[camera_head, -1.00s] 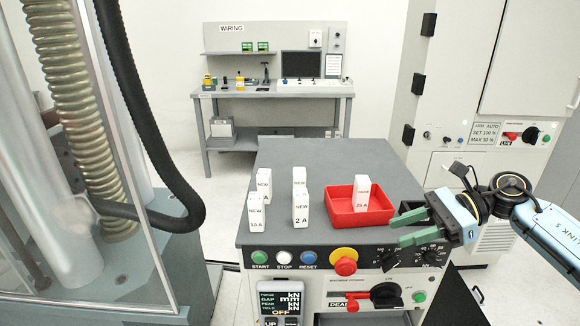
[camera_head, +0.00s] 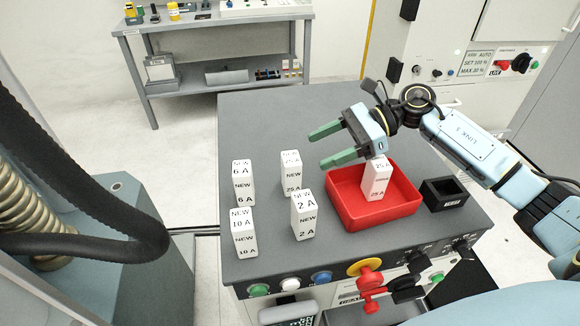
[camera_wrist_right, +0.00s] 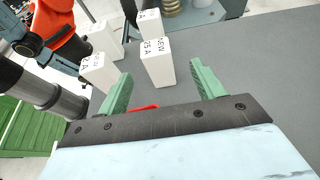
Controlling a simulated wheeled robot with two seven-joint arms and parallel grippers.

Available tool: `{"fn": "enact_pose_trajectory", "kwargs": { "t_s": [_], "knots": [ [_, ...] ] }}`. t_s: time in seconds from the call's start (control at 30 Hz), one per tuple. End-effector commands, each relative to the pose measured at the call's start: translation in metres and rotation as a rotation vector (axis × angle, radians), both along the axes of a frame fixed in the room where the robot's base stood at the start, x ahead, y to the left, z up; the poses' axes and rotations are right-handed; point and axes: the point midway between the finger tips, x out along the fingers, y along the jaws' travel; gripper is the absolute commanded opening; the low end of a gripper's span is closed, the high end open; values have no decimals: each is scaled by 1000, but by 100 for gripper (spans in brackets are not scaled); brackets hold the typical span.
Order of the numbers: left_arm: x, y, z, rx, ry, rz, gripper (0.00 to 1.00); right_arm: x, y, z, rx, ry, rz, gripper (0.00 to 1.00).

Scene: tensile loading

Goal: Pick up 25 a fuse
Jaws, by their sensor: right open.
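The white 25 A fuse (camera_head: 290,175) marked NEW stands upright on the grey table top, in the back right of a group of fuses. My right gripper (camera_head: 318,149) is open and empty, above the table and to the right of this fuse, its green fingers pointing left. In the right wrist view the 25 A fuse (camera_wrist_right: 156,62) shows beyond the fingertips, in the gap between them and apart from both. Another 25 A fuse (camera_head: 376,180), without a NEW mark, stands in the red tray (camera_head: 345,215). My left gripper is not in view.
The NEW 2 A fuse (camera_head: 304,215) stands in front of the 25 A one. The 6 A (camera_head: 242,183) and 10 A (camera_head: 243,233) fuses stand to the left. A small black box (camera_head: 444,195) is right of the tray. The table behind the fuses is clear.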

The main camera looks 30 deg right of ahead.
Motion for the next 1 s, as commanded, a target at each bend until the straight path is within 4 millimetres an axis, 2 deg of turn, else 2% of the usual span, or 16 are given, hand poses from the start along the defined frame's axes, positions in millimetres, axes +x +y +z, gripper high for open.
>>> {"fn": "enact_pose_trajectory", "kwargs": {
  "t_s": [0.1,0.37,0.5,0.6,0.93,1.0],
  "knots": [
    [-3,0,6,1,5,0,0,5,17,-5,3,-2,0,67],
    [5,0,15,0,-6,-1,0,6,36,-12,2,0,1,67],
    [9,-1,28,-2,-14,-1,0,6,58,-18,4,0,2,67],
    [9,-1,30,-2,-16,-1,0,9,69,-24,3,0,1,67],
    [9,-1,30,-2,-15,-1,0,11,75,-30,0,-1,-1,67],
    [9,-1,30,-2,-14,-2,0,11,75,-30,0,-1,-1,58]
  ]
}}
